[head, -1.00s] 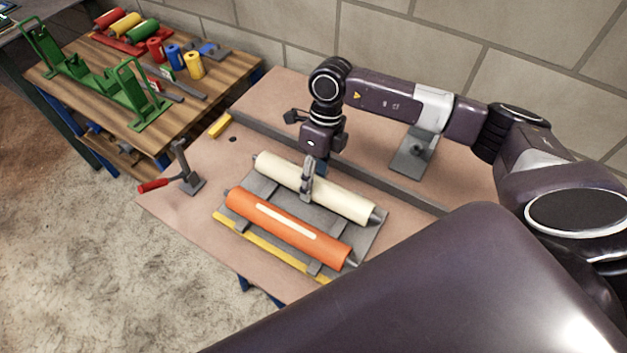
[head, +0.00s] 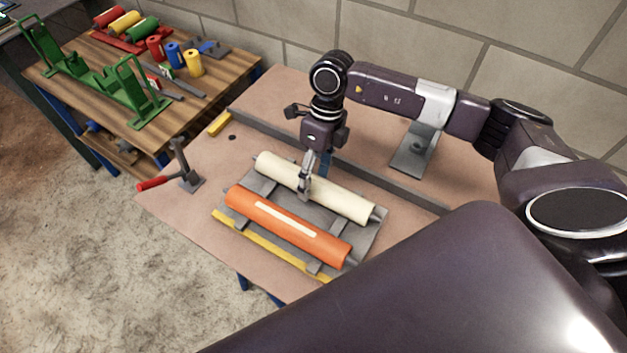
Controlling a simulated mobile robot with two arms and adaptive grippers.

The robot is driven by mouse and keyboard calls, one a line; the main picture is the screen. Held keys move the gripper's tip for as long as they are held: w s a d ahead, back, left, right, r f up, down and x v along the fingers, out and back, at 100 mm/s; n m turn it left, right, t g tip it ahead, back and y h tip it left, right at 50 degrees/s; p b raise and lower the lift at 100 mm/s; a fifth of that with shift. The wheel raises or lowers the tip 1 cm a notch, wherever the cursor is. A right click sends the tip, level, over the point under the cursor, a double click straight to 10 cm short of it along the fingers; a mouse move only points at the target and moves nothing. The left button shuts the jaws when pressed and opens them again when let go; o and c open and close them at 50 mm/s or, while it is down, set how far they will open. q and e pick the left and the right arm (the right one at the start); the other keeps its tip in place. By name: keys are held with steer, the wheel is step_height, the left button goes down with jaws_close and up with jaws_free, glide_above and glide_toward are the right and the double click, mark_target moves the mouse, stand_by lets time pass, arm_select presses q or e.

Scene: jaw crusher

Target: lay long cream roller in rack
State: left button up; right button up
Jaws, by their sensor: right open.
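The long cream roller (head: 345,200) lies at the back of the grey rack (head: 371,245) on the near table, beside and roughly parallel to an orange roller (head: 275,222). My right gripper (head: 304,192) points down at the middle of the cream roller, in front of part of it. Its jaws are open. Whether a finger touches the roller is hard to tell. The rack's supports under the cream roller are mostly hidden. My left gripper is not in the picture.
A red-handled clamp (head: 185,172) stands at the table's left, with a small yellow block (head: 219,124) behind it. A grey bracket (head: 414,150) stands at the back. A wooden bench (head: 205,90) holds a green stand (head: 138,95), several small rollers and tools.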

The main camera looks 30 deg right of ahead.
steer(key=v, duration=1)
steer(key=shift+r, duration=0.4)
steer(key=shift+w+d, duration=0.1)
